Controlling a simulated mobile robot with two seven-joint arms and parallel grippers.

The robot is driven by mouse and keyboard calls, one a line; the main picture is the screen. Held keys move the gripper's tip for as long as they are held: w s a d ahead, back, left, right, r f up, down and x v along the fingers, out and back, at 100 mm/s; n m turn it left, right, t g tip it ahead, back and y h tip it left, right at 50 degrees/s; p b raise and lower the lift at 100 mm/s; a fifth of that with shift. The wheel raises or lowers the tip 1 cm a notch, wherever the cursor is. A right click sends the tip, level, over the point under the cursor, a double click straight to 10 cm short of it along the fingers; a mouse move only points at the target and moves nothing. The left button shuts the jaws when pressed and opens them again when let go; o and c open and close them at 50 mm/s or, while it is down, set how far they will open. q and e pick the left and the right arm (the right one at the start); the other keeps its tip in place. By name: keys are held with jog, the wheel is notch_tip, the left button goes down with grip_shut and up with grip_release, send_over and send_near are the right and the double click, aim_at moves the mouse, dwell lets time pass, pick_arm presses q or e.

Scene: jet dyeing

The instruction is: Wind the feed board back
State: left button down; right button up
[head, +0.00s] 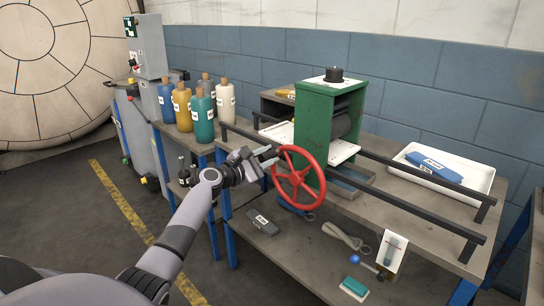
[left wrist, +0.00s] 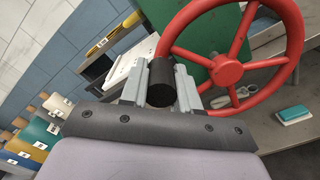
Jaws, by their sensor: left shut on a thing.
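A red handwheel (head: 300,178) with spokes stands at the front of a green machine frame (head: 313,120) on the bench. My left gripper (head: 263,157) is at the wheel's left rim. In the left wrist view its fingers (left wrist: 160,88) are shut on the black handle (left wrist: 160,80) of the red wheel (left wrist: 228,70). White boards show on both sides of the green frame, one at left (head: 280,133) and one at right (head: 342,152). I cannot tell which is the feed board. A dark roller (head: 341,124) sits in the frame, partly hidden.
Several coloured bottles (head: 203,118) stand left of the wheel. Dark rails (head: 410,200) run along the bench. A white tray with a blue packet (head: 435,167) lies at right. A lower shelf holds a grey block (head: 262,222) and a teal block (head: 354,286).

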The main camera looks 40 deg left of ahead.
pick_arm(q)
jog(key=f+n, duration=0.1)
jog(key=a+f+n, duration=0.1)
jog(key=n, duration=0.1)
jog(key=shift+w+a, duration=0.1)
jog(key=shift+a, duration=0.2)
notch_tip(320, 180, down, 6)
jog(key=a+n, duration=0.1)
jog(key=n, duration=0.6)
jog(key=shift+n, duration=0.4)
jog(key=shift+f, duration=0.15)
jog(key=c, duration=0.8)
grip_release()
